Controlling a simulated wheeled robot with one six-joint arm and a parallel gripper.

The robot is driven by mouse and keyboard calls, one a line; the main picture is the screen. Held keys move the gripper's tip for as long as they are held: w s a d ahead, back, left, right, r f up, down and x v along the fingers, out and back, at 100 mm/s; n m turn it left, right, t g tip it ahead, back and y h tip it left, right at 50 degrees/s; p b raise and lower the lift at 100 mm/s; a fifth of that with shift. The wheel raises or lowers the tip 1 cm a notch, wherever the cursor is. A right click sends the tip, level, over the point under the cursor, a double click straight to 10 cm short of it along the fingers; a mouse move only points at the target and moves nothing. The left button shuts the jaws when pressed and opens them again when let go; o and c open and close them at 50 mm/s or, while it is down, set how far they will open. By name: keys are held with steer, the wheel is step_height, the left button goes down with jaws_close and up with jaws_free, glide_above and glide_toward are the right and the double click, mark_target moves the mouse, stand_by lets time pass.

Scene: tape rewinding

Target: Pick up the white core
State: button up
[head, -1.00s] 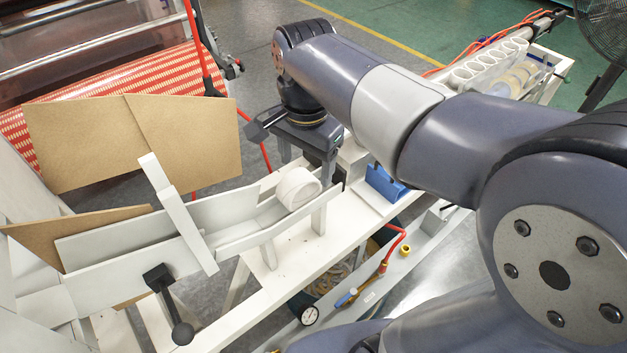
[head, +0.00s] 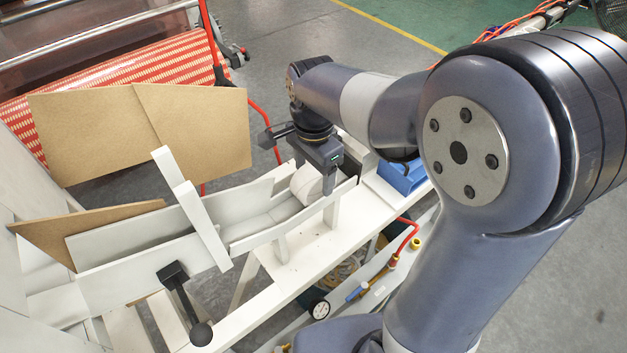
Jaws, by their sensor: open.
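The white core (head: 305,184) is a short white roll lying at the right end of the white chute (head: 250,222) in the head view. My gripper (head: 316,190) is down at the core, open, with one finger on its near right side. The other finger is mostly hidden behind the core and the gripper body. The gripper body covers the core's upper right part. I cannot tell whether the fingers touch it.
A white bar (head: 192,208) crosses the chute left of the core. A black-knobbed lever (head: 186,305) stands in front. Brown boards (head: 195,125) rise behind. A blue block (head: 402,177) sits right of the gripper on the white frame. A red hose (head: 408,235) hangs below.

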steer(key=shift+f, duration=0.85)
steer(key=shift+c, duration=0.2)
steer(key=c, duration=0.8)
steer(key=shift+r, duration=0.1)
